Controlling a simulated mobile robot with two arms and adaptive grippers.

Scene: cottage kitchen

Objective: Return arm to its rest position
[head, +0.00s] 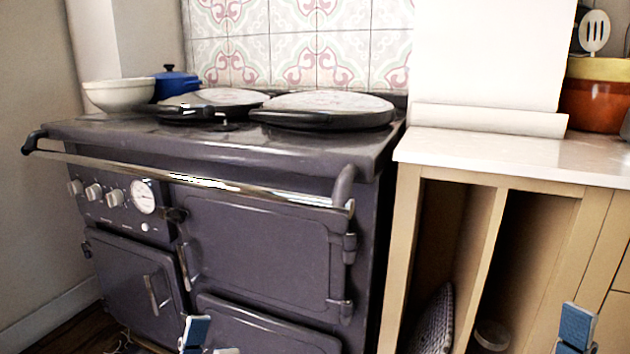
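My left gripper (207,338) shows only as a blue-padded fingertip and a pale piece beside it at the bottom edge, in front of the stove's lower doors. My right gripper (577,330) shows as a similar blue-padded fingertip at the bottom right, in front of the wooden cupboard. The rest of both grippers and both arms is out of the picture. Neither visible fingertip shows anything held. I cannot tell how far apart the fingers of either gripper are.
A dark range stove (265,235) with a chrome front rail (200,181) stands at left and centre. A white bowl (118,95) and blue pot (177,84) sit on it. A pale counter (500,155) tops open cupboards at right. An orange pot (597,95) stands at the back right.

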